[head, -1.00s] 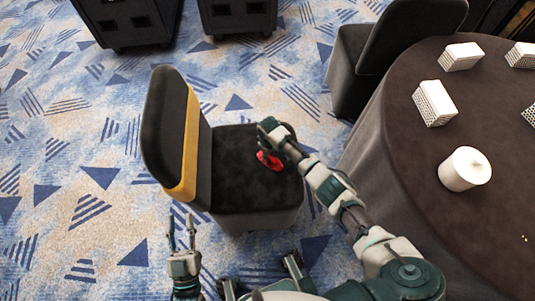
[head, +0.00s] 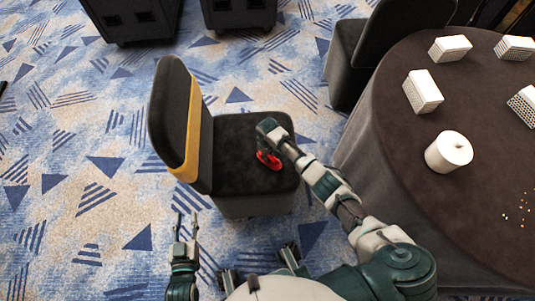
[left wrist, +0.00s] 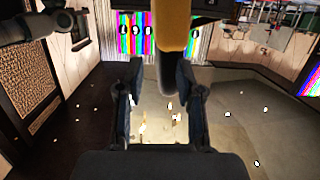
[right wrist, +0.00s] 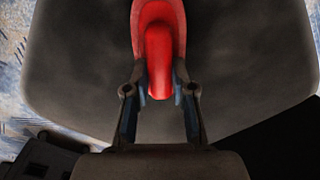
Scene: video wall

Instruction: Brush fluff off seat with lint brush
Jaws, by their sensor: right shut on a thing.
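The chair's dark seat (head: 232,174) is in the middle of the head view and fills much of the right wrist view (right wrist: 85,65). My right gripper (right wrist: 160,92) is shut on the red lint brush (right wrist: 160,45), whose handle is between its fingers. In the head view the brush (head: 268,160) is low over the right part of the seat. Whether it touches the cloth is hard to tell. I cannot make out any fluff. My left gripper (head: 187,222) is open and empty, to the left of the chair's front, above the carpet.
The chair's backrest (head: 172,115) with a yellow band rises left of the seat. A round table (head: 400,150) at the right holds several white boxes and a white cylinder (head: 449,152). Another dark chair (head: 405,40) and black cases (head: 130,20) stand behind. Patterned carpet is open at left.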

